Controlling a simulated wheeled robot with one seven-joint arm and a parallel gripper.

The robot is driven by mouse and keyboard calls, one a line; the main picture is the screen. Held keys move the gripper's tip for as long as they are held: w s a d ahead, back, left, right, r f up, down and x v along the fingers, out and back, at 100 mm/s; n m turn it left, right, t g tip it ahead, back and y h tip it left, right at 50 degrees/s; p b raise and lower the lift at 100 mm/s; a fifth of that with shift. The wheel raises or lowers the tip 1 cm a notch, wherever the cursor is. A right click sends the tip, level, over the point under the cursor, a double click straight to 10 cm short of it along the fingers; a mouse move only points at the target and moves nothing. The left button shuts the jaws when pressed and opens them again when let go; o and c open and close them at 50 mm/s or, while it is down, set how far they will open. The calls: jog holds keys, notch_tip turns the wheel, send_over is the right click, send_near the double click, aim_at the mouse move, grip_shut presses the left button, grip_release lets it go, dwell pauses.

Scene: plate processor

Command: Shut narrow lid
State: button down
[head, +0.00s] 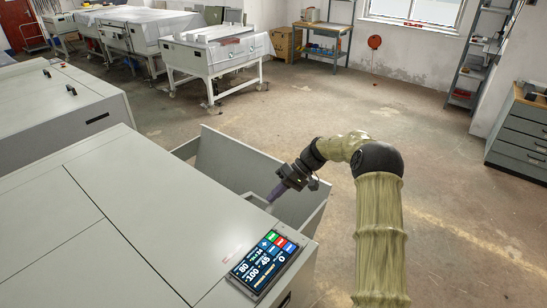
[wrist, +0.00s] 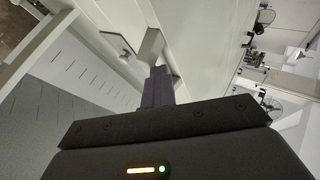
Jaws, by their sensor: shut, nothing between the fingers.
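The pale grey plate processor (head: 110,215) fills the left foreground in the head view. Seams divide its top into panels, with a long strip along the right side. I cannot tell which panel is the narrow lid; the top panels look flat. My gripper (head: 274,193) reaches down beside the machine's right edge, above an open trough (head: 235,165). In the wrist view its purple-grey fingers (wrist: 157,82) are together, with nothing held. A small pale bracket-like part (wrist: 150,45) shows at the fingertips, against a pale panel (wrist: 205,40). I cannot tell whether they touch.
A control screen (head: 265,262) is set at the machine's near right corner. Another grey machine (head: 60,110) stands behind it on the left. A drawer cabinet (head: 520,135) is at the right. The concrete floor (head: 380,110) beyond the trough is clear.

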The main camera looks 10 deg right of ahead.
jog(key=a+r+b+v, duration=0.1)
jog(key=v, duration=1.1)
jog(key=shift+r, duration=0.5)
jog(key=s+a+f+m+t+h, duration=0.25)
jog(key=s+a+h, duration=0.25)
jog(key=s, duration=0.3)
jog(key=s+d+f+m+t+h, duration=0.1)
jog(key=s+d+h, duration=0.1)
jog(key=s, duration=0.9)
jog(key=s+d+m+t+h, duration=0.1)
jog(key=s+d+t+h, duration=0.1)
jog(key=s, duration=0.9)
jog(key=shift+s+f+m+h, duration=0.3)
jog(key=shift+s+f+m, duration=0.05)
jog(key=shift+f, duration=0.05)
